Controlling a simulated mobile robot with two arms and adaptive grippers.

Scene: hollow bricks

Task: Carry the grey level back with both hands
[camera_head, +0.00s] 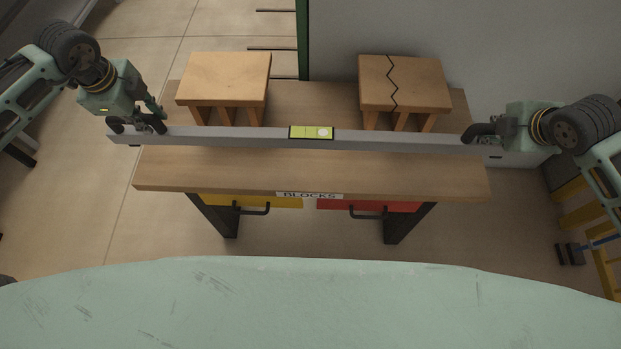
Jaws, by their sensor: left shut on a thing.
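The grey level (230,138) is a long straight bar with a yellow-green window (312,132) near its middle. It lies across the picture, nearly horizontal, in front of two wooden bricks and over the table. My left gripper (137,126) is shut on the level's left end. My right gripper (482,136) is at the level's right end with its dark fingers around it, and looks shut on it; its lower finger is partly hidden.
The wooden table (300,173) bears a plain brick (224,80) on the left and a brick with a dark zigzag crack (425,85) on the right. Below the "BLOCKS" label (309,196) are a yellow drawer (270,202) and a red drawer (390,206). Floor is clear on the left.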

